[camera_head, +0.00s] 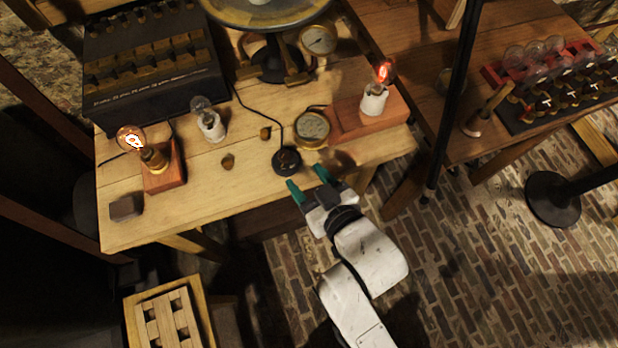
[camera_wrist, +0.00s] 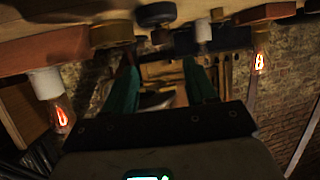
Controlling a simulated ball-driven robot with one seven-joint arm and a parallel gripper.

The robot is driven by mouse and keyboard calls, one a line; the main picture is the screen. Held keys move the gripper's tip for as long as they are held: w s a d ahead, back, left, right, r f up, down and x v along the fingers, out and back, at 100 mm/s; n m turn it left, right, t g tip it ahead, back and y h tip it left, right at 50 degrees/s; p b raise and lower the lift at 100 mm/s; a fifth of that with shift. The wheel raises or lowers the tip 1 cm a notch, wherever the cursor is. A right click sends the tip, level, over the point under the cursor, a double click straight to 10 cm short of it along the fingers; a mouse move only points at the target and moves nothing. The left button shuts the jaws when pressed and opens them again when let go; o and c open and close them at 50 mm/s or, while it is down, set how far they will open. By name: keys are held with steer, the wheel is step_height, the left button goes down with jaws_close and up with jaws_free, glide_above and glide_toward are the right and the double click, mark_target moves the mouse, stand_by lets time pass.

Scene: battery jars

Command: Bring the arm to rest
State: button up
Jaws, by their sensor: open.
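My gripper (camera_head: 308,187) is at the front edge of the wooden table (camera_head: 235,190) in the head view, its green-tipped fingers apart and nothing between them. It also shows in the wrist view (camera_wrist: 160,80) with both green fingers spread. My white arm reaches up to it from the bottom of the head view. A round black switch (camera_head: 287,161) sits on the table just beyond the fingertips. I cannot tell whether a finger touches the table edge.
A lit bulb (camera_head: 131,139) on a wooden block stands at left, another lit bulb (camera_head: 384,72) at right. A brass dial (camera_head: 312,127) lies near the switch. An unlit bulb (camera_head: 208,120) stands further back. A wooden crate (camera_head: 168,312) is below left. Brick floor (camera_head: 490,270) is open at lower right.

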stand_by(0.3)
steer(key=s+d+f+m+g+h, duration=0.1)
steer(key=s+d+f+g+h, duration=0.15)
steer(key=d, duration=0.45)
steer(key=s+d+f+m+g+h, duration=0.1)
steer(key=d+f+m+g+h, duration=0.15)
steer(key=d, duration=0.45)
steer(key=s+d+f+m+g+h, duration=0.1)
steer(key=s+d+g, duration=0.4)
steer(key=s+d, duration=0.6)
steer(key=s+f+m, duration=0.1)
steer(key=s, duration=0.1)
steer(key=shift+s+d+f+g, duration=0.15)
steer(key=shift+s+d+g, duration=0.15)
steer(key=shift+s+g, duration=0.1)
